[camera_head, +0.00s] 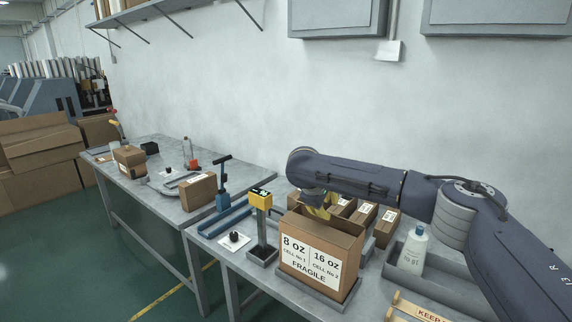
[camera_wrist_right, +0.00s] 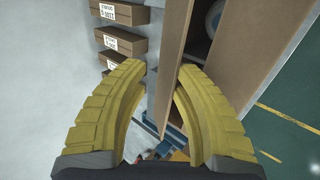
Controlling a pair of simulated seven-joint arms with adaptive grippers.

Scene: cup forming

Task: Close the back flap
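The open cardboard box (camera_head: 348,246), with a white "8 OZ / 16 OZ FRAGILE" label on its front, stands on the near bench. My right gripper (camera_head: 318,212) is at the box's back edge in the head view, partly hidden. In the right wrist view its yellow fingers (camera_wrist_right: 160,68) are spread apart. A brown panel of the box (camera_wrist_right: 174,45), apparently the back flap, stands upright between the fingertips; contact cannot be told. A round object (camera_wrist_right: 214,18) shows inside the box. My left gripper is not in view.
Several small labelled boxes (camera_head: 387,227) stand behind the box. A white bottle (camera_head: 413,245) sits in a grey tray to the right. A yellow-headed device on a post (camera_head: 261,200) stands close to the box's left. The wall is behind.

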